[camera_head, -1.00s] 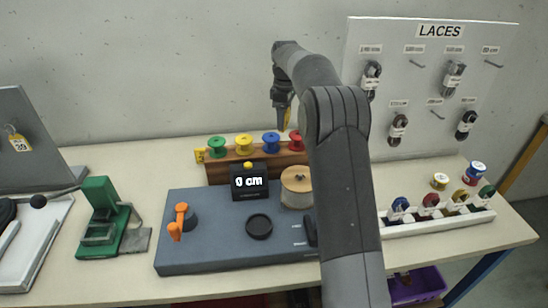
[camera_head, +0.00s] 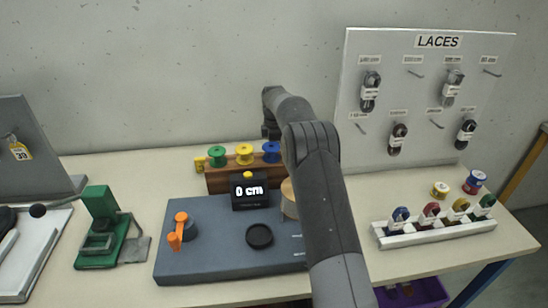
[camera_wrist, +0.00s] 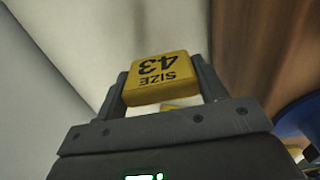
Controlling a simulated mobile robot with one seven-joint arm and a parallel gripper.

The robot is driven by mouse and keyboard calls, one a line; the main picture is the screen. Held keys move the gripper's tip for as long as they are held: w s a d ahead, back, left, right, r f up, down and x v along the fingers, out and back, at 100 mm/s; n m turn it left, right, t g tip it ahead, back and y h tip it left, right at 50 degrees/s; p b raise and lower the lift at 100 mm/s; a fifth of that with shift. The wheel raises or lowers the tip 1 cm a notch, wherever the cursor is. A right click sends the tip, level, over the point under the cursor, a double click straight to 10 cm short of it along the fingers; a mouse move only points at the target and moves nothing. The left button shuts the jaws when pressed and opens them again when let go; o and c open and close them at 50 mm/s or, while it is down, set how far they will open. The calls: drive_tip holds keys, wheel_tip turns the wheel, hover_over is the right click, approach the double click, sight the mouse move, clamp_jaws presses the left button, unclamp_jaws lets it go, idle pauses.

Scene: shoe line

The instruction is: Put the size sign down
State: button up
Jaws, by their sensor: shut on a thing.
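The yellow size sign (camera_wrist: 160,78), marked SIZE 43, is between the two fingers of my gripper (camera_wrist: 163,95) in the wrist view. Its print appears upside down there. My gripper is shut on it. In the head view my gripper (camera_head: 270,131) is at the back of the table, by the blue spool (camera_head: 271,151) on the wooden rack (camera_head: 222,184). My arm hides much of this area, and I cannot make out the held sign there. I cannot tell whether the sign touches anything.
Green (camera_head: 217,154) and yellow (camera_head: 244,153) spools stand on the rack, with a small yellow block (camera_head: 200,164) at its left end. The grey station (camera_head: 210,250) lies in front. The lace board (camera_head: 425,105) stands right. Table is clear between rack and green press (camera_head: 102,230).

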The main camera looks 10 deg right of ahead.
drive_tip(key=shift+f, duration=1.8)
drive_tip(key=shift+f, duration=0.15)
drive_tip(key=o, duration=1)
